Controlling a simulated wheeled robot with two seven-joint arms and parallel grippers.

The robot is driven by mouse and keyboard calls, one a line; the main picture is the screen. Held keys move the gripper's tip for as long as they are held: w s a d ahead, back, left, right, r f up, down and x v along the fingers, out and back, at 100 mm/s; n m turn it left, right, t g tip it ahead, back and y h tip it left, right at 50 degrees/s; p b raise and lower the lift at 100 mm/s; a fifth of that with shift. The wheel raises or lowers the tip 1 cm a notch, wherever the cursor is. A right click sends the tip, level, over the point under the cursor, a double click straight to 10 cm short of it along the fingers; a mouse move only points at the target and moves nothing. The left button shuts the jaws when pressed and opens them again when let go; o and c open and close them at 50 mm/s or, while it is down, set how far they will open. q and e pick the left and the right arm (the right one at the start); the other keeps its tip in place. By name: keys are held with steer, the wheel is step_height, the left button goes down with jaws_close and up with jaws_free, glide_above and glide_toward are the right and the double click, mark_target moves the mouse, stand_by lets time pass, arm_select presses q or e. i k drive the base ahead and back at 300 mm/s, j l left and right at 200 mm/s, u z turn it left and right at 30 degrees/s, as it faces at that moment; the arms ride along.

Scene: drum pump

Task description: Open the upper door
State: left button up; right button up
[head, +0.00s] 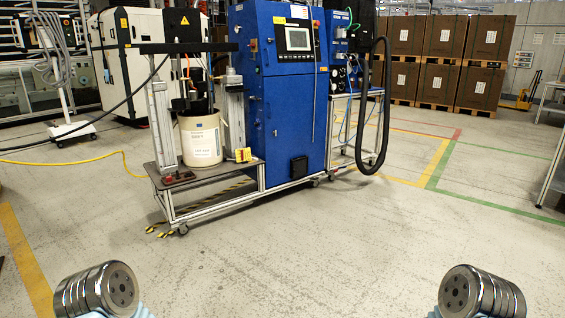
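The blue cabinet (290,115) of the drum pump stands across the floor in the upper middle of the head view. Its upper door (272,55) carries a touch screen (299,39) and looks shut. A taller blue lower front is below it. The handle of the upper door is too small to make out. Neither gripper shows. Only shiny metal joints of my two arms are visible at the bottom left and bottom right corners, well apart from the cabinet.
A white drum (200,140) stands on a wheeled frame left of the cabinet. A black hose (385,110) loops down on the right. A yellow cable (60,160) lies on the left floor. Stacked brown crates (445,38) stand behind. The floor in front is clear.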

mark_target(290, 24)
steer(key=i, duration=3.1)
